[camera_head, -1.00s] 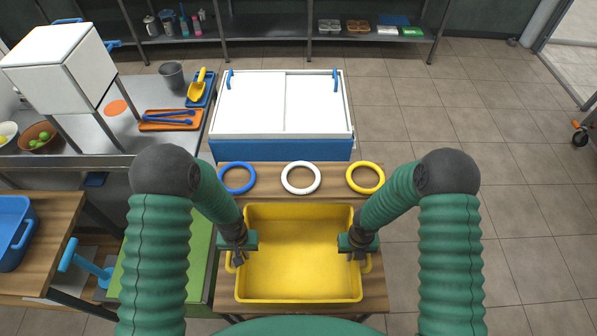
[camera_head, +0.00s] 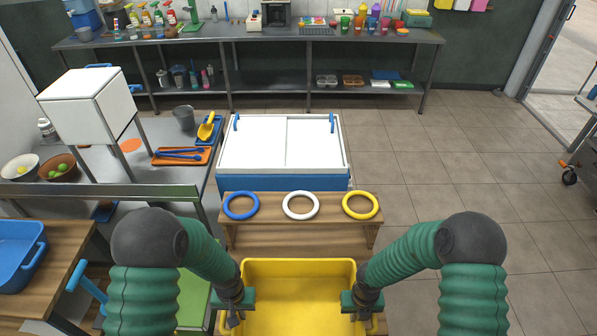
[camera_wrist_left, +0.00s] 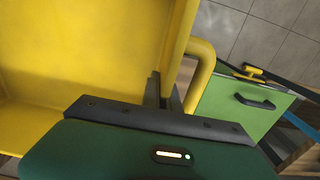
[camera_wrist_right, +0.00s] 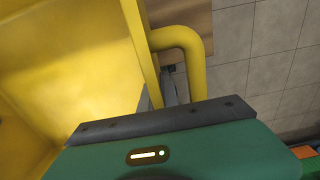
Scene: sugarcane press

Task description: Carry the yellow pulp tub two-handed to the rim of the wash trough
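The yellow pulp tub (camera_head: 300,272) is at the bottom middle of the head view, its near part cut off by the frame. My left gripper (camera_head: 233,318) is at its left side and my right gripper (camera_head: 364,314) at its right side. In the left wrist view the fingers close at the tub's yellow handle (camera_wrist_left: 203,70), beside the wall. In the right wrist view the fingers are likewise at the other handle (camera_wrist_right: 190,42). The fingertips are partly hidden by the gripper bodies. I cannot identify the wash trough for certain.
A wooden stand with blue (camera_head: 241,206), white (camera_head: 300,205) and yellow (camera_head: 361,206) rings lies just beyond the tub. Behind it is a blue box with white lids (camera_head: 250,143). A blue basin (camera_head: 18,255) sits on a wooden table at left. Open floor (camera_head: 450,180) is at right.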

